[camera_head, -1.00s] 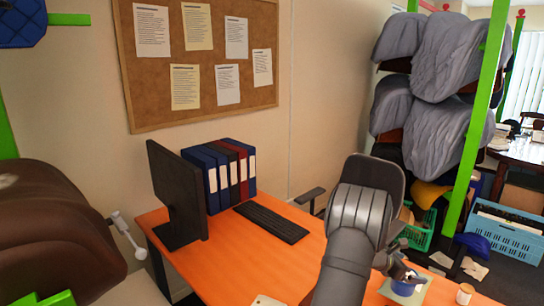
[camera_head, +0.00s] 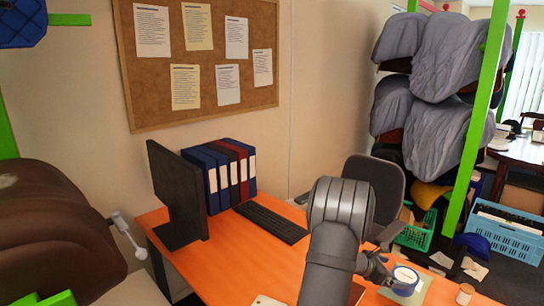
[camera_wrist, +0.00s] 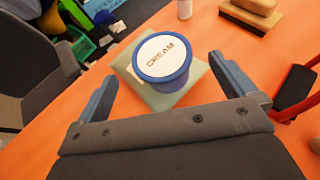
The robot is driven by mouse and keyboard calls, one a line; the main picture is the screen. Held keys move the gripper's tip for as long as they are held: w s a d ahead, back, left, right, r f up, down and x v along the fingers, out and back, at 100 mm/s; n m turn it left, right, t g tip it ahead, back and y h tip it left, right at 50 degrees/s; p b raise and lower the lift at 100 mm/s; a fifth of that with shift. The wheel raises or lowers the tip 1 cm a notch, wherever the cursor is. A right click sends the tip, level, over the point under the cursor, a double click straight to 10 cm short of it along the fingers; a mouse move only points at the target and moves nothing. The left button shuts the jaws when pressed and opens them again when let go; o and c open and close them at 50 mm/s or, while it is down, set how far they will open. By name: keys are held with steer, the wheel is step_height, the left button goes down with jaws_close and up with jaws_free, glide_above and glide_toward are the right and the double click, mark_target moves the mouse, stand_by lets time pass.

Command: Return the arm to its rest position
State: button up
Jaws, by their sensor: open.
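My gripper (camera_wrist: 162,68) is open, with its two blue-grey fingers apart in the wrist view and nothing held between them. A blue tub with a white lid marked CREAM (camera_wrist: 163,57) stands upright just beyond the fingertips. It sits on a pale green square pad (camera_wrist: 197,72). In the head view my gripper (camera_head: 380,272) is small and partly hidden by my wrist, just left of the tub (camera_head: 404,277). My grey arm reaches up from the bottom over the orange desk (camera_head: 235,260).
A monitor (camera_head: 178,195), keyboard (camera_head: 270,222) and binders (camera_head: 232,172) stand on the desk's left side. An office chair (camera_head: 375,180) is behind my arm. A wooden brush (camera_wrist: 248,14), small white container (camera_wrist: 184,9) and red-framed black object (camera_wrist: 295,88) lie near my gripper.

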mark_target(406, 275)
steer(key=w+v, duration=0.1)
steer(key=v, duration=0.4)
steer(key=x, duration=0.8)
steer(key=s+x, duration=0.1)
steer(key=x, duration=0.3)
steer(key=shift+d+f, duration=0.1)
step_height(406, 275, up, 5)
steer(key=shift+s+f, duration=0.15)
steer(key=s+d+r, duration=0.4)
steer(key=s+r, duration=0.3)
steer(key=s, duration=0.4)
steer(key=s+a+f, duration=0.1)
steer(key=a+f, duration=0.2)
steer(key=a, duration=0.6)
steer(key=s+a+f, duration=0.1)
steer(key=a+f, duration=0.2)
steer(key=a, duration=0.5)
steer(key=s+a+f, duration=0.2)
steer(key=s+a, duration=0.3)
steer(key=a, duration=0.1)
steer(key=s+a+f, duration=0.2)
steer(key=s+a, duration=0.4)
steer(key=a, duration=0.1)
steer(key=shift+a+f, duration=0.25)
steer(key=shift+a, duration=0.1)
